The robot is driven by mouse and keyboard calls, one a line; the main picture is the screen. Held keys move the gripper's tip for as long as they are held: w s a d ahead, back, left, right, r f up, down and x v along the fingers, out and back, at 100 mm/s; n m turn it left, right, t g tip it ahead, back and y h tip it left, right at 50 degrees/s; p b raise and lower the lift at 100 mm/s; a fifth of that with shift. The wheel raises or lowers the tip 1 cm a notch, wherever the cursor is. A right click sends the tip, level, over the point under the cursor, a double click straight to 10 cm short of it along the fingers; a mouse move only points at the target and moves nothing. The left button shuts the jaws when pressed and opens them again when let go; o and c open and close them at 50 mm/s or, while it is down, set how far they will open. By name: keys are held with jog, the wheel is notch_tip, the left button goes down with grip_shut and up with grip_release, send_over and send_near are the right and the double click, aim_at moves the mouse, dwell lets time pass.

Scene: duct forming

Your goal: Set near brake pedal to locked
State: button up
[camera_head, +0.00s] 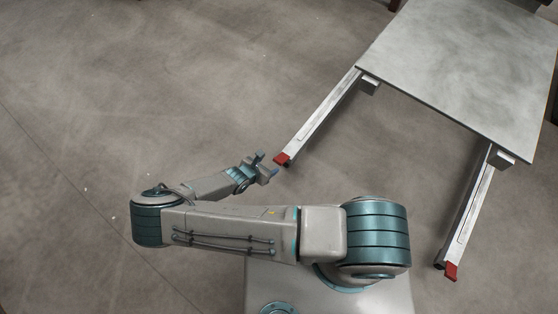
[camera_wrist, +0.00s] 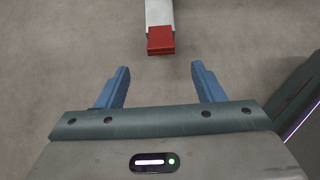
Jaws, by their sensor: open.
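Two red pedals show in the head view, each at the end of a pale rail. One red pedal (camera_head: 282,158) is at the end of the left rail, and another red pedal (camera_head: 451,271) is at the end of the right rail. My gripper (camera_head: 268,165) is open and empty, just left of the left rail's pedal. In the wrist view a red pedal (camera_wrist: 160,40) lies ahead, beyond and between the blue fingertips of my gripper (camera_wrist: 160,70). They appear apart. I cannot tell the pedal's setting.
A grey flat table top (camera_head: 460,70) stands at the upper right. Its left rail (camera_head: 325,115) and right rail (camera_head: 470,205) stick out toward me. The concrete floor at the left is clear.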

aim_at(277, 161)
jog(key=b+x, duration=0.3)
jog(key=x, duration=0.9)
